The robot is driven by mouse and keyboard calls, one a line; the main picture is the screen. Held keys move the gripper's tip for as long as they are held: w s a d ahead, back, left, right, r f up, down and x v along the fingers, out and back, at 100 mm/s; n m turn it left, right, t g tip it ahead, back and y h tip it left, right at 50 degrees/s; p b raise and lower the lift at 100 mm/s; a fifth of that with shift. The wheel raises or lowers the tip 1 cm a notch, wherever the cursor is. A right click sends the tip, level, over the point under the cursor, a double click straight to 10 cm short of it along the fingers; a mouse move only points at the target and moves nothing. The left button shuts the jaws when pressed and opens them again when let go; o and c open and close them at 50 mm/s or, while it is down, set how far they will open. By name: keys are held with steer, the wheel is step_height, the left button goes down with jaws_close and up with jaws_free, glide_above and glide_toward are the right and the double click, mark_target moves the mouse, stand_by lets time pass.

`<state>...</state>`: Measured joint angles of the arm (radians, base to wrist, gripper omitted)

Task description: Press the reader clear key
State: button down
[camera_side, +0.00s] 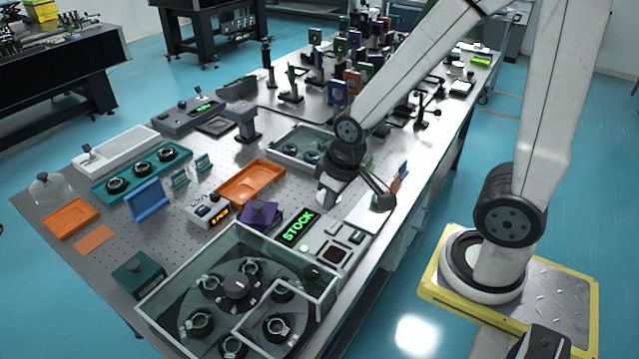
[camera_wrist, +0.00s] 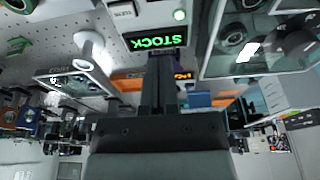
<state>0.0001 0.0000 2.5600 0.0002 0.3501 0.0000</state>
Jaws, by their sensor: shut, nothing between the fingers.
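A pale panel unit (camera_side: 326,254) with a dark square window and small keys sits at the near right edge of the table, beside the lit green STOCK display (camera_side: 298,227). I cannot tell which key is the clear key. In the wrist view the STOCK display (camera_wrist: 155,41) is upside down, with a pale block with a small unreadable label (camera_wrist: 122,11) and a round green light (camera_wrist: 180,15) near it.
A clear-walled enclosure with a carousel (camera_side: 237,290) stands at the front. A purple block (camera_side: 259,215), a small orange-lit meter (camera_side: 208,210) and an orange tray (camera_side: 250,183) lie left of the display. Many optics mounts (camera_side: 338,92) crowd the back.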

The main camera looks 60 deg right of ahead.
steer(key=m+g+y, duration=0.1)
steer(key=m+y, duration=0.6)
steer(key=m, duration=0.4)
glide_above(329, 228)
steer(key=s, duration=0.2)
steer(key=f, duration=0.2)
steer(key=shift+w+d+r+m+t+y, duration=0.35)
steer(key=shift+w+d+m+y, duration=0.05)
steer(key=shift+d+m, duration=0.1)
steer(key=shift+w+d+r+m+t+y, duration=0.3)
steer(key=shift+w+d+m+t+y, duration=0.1)
steer(key=shift+d, duration=0.1)
steer(key=shift+f, duration=0.2)
steer(key=shift+s+f, duration=0.1)
steer(key=shift+f, duration=4.1)
steer(key=shift+f, duration=0.85)
steer(key=shift+r, duration=0.85)
